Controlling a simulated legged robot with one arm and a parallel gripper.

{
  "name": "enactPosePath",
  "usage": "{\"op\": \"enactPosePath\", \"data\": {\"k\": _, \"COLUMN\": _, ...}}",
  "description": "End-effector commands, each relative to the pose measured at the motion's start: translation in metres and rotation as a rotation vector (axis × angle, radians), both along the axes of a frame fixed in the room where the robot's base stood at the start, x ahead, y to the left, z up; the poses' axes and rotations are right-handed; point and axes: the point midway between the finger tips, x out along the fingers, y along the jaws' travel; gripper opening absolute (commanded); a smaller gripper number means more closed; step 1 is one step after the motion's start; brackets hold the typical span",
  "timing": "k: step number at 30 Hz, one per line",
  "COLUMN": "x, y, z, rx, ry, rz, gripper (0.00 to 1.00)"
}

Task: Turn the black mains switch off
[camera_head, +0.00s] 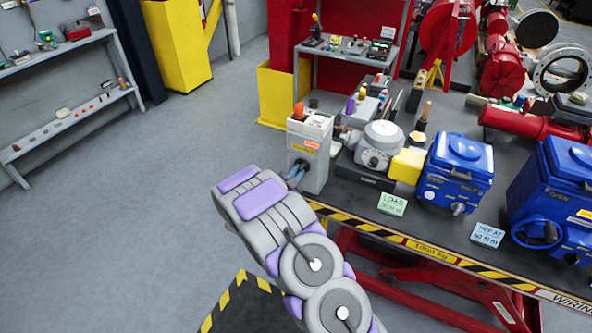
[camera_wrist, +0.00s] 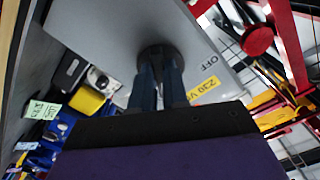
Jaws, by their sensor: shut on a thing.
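The black mains switch (camera_wrist: 158,50) is a round dark knob on the face of a grey box in the wrist view. The grey box (camera_head: 308,168) stands upright at the bench's left end, with an orange knob on top. My gripper (camera_wrist: 159,68) is shut on the black switch, its two blue-grey fingers reaching onto the knob. A yellow label and the word OFF show beside the knob in the wrist view. The knob's exact angle is hidden by the fingers.
The bench (camera_head: 350,204) has a striped front edge. Right of the box are a round grey device (camera_head: 381,141), a yellow block (camera_head: 407,165) and blue actuators (camera_head: 455,172). A yellow bin (camera_head: 280,95) stands behind. The floor at left is clear.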

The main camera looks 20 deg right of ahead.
Motion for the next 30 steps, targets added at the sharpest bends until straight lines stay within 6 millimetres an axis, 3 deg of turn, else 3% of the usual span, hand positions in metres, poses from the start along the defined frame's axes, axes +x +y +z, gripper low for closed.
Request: {"op": "enactPosePath", "data": {"k": 30, "x": -0.0022, "y": -0.0013, "z": 0.0024, "rx": -0.586, "ry": 0.751, "rz": 0.000, "gripper": 0.00}}
